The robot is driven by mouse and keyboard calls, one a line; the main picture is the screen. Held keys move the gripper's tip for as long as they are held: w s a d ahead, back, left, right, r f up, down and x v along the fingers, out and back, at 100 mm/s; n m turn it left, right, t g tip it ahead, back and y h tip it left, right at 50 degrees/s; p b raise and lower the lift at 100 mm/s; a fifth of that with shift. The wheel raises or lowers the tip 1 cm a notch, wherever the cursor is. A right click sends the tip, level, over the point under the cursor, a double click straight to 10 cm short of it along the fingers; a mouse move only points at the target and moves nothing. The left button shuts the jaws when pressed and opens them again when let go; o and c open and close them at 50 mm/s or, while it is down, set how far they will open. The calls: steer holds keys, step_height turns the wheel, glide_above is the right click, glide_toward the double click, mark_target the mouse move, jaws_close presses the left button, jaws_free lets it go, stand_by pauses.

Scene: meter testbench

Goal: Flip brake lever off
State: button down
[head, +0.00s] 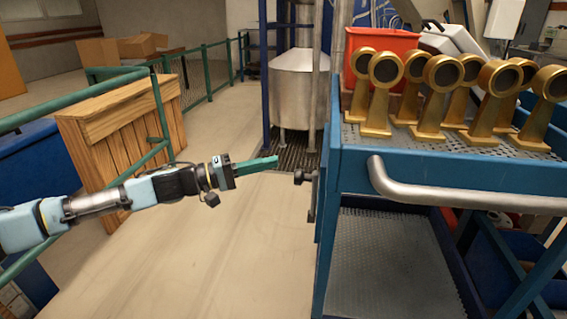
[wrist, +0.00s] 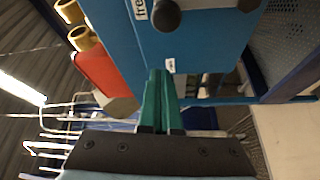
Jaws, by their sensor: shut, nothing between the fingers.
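The brake lever (head: 300,177) shows as a black knob on the left side of the blue cart (head: 330,150). In the wrist view the black knob (wrist: 166,15) is at the top edge, beside a white label (wrist: 140,9) reading "free", partly cut off. A second small label (wrist: 171,66) sits lower on the blue panel; I cannot read it. My gripper (head: 276,161) has green fingers, shut and empty. The fingertips point at the cart's side, left of and slightly above the knob, apart from it. In the wrist view the gripper (wrist: 158,75) lies below the knob.
Several gold meters (head: 432,95) and a red bin (head: 378,60) stand on the cart's top. A grey handle (head: 450,200) runs along its front. A wooden crate (head: 115,145) and green railing (head: 160,110) are at the left. Floor between is clear.

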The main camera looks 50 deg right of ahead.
steer(key=shift+v, duration=2.3)
steer(key=shift+s, duration=0.1)
